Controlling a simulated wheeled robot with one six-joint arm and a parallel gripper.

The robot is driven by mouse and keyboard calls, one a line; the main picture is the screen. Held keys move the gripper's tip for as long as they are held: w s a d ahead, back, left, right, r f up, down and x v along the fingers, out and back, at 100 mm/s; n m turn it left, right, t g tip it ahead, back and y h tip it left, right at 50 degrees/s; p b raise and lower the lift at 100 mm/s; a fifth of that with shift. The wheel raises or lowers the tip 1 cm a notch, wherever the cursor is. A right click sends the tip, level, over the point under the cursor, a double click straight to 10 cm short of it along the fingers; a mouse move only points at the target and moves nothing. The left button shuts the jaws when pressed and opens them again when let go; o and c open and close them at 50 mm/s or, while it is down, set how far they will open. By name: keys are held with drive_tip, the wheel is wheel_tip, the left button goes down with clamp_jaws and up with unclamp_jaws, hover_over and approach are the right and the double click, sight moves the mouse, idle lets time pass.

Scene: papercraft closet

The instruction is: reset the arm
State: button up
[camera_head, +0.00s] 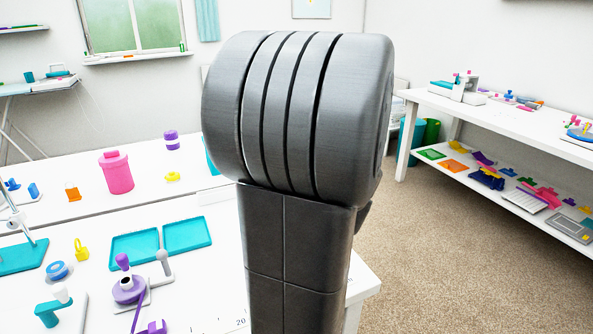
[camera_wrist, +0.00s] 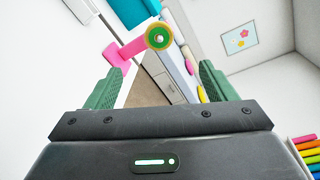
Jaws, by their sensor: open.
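My gripper (camera_wrist: 157,88) shows in the wrist view with its two green fingers wide apart and nothing between them. The wrist view is tilted, and a white wall and furniture stand beyond the fingers. In the head view my grey arm rises upright through the middle and hides part of the table and room behind it. The gripper itself does not show in the head view.
A white worktable (camera_head: 190,308) at left carries teal trays (camera_head: 134,250), a pink canister (camera_head: 116,172) and small tools. A white shelf unit (camera_head: 500,118) stands at right. Carpet (camera_head: 440,260) between them is clear. A pink holder (camera_wrist: 124,52) shows beyond the fingers.

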drive_tip(key=shift+w, duration=0.1)
drive_tip(key=x, duration=1.3)
drive_tip(key=shift+w+a, duration=0.2)
drive_tip(key=shift+w+a, duration=0.1)
drive_tip(key=shift+w, duration=0.05)
drive_tip(key=p+v, duration=0.2)
drive_tip(key=shift+p, duration=0.35)
idle(1.2)
drive_tip(key=shift+f, duration=0.1)
